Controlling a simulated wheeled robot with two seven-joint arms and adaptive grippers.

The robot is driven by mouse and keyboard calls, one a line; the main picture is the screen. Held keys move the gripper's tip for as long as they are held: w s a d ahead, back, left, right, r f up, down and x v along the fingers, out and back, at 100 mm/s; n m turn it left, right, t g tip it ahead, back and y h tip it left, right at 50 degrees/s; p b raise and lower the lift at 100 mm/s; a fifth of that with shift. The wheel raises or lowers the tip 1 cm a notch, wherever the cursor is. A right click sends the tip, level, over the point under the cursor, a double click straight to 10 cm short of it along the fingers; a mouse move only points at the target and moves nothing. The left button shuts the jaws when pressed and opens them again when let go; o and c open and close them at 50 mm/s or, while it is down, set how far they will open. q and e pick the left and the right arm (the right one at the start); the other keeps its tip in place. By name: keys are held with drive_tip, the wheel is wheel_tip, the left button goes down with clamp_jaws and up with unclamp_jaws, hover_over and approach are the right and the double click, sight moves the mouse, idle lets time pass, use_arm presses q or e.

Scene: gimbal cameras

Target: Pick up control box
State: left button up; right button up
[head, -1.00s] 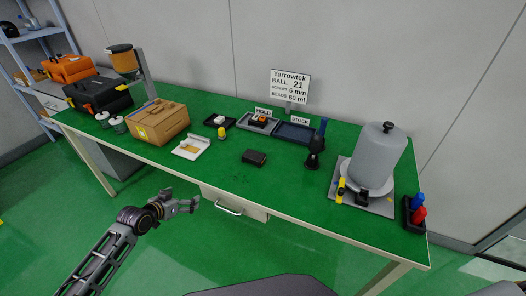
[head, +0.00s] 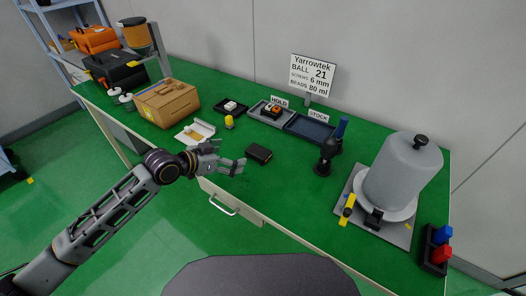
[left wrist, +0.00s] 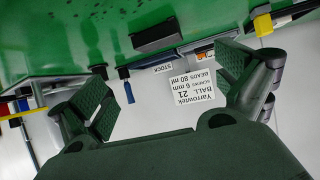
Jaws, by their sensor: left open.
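The control box appears to be the small black box (head: 259,153) lying on the green table top near its front edge. It also shows in the left wrist view as a dark block (left wrist: 157,37), apart from the fingers. My left gripper (head: 231,156) is open and empty, just left of the box in the head view, with a gap between them. Its two spread fingers show in the left wrist view (left wrist: 162,88). My right gripper is not in view.
A cardboard box (head: 167,102) and a white open case (head: 195,132) stand left of the black box. HOLD and STOCK trays (head: 312,130) lie behind it. A dark stand (head: 327,158) and a grey covered machine (head: 402,172) are right. A drawer handle (head: 223,206) sticks out in front.

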use_arm(q)
drive_tip(key=shift+r, duration=0.1)
idle(0.3)
approach(259, 153)
drive_tip(key=shift+w+d+f+b, duration=0.1)
drive_tip(key=shift+w+d+f, duration=0.15)
drive_tip(key=shift+w, duration=0.2)
drive_tip(key=shift+w+d+f+b, duration=0.1)
drive_tip(key=shift+w+d, duration=0.15)
drive_tip(key=shift+w, duration=0.25)
drive_tip(key=shift+w+d+f+b, duration=0.1)
drive_tip(key=shift+w+d+f, duration=0.1)
drive_tip(key=shift+w, duration=0.25)
drive_tip(key=shift+w+d+f, duration=0.1)
drive_tip(key=shift+w+d, duration=0.1)
drive_tip(key=shift+w+d+f, duration=0.15)
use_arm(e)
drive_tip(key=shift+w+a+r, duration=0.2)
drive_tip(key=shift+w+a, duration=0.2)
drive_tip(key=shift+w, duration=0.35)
use_arm(q)
drive_tip(key=shift+d, duration=0.1)
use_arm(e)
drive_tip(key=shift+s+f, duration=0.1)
